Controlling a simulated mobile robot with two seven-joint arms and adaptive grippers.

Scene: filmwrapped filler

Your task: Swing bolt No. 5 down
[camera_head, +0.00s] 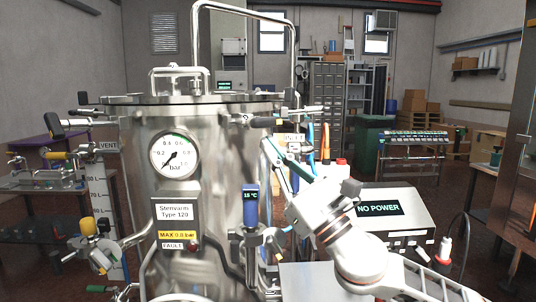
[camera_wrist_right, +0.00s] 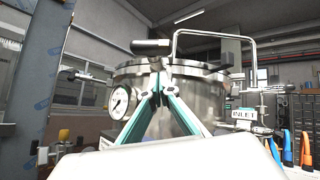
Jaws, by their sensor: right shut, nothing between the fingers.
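A steel filter vessel (camera_head: 135,190) with a flanged lid (camera_head: 130,99) fills the middle of the head view. It also shows in the wrist view (camera_wrist_right: 195,98). Swing bolts with dark handles sit around its rim: one at the front right (camera_head: 262,122), which is the near one in the wrist view (camera_wrist_right: 150,46), and one at the left (camera_head: 85,112). I cannot read any bolt number, so I cannot tell which is No. 5. My right gripper (camera_head: 268,146) is shut and empty, its fingertips (camera_wrist_right: 158,72) just below the front-right bolt's handle; contact is unclear. My left gripper is out of view.
A pressure gauge (camera_head: 174,155) and a blue thermometer (camera_head: 250,206) are on the vessel's front. A tall bent pipe (camera_head: 243,12) rises behind the lid. A "NO POWER" box (camera_head: 398,222) stands at the right. An INLET sign (camera_wrist_right: 244,114) stands right of the vessel.

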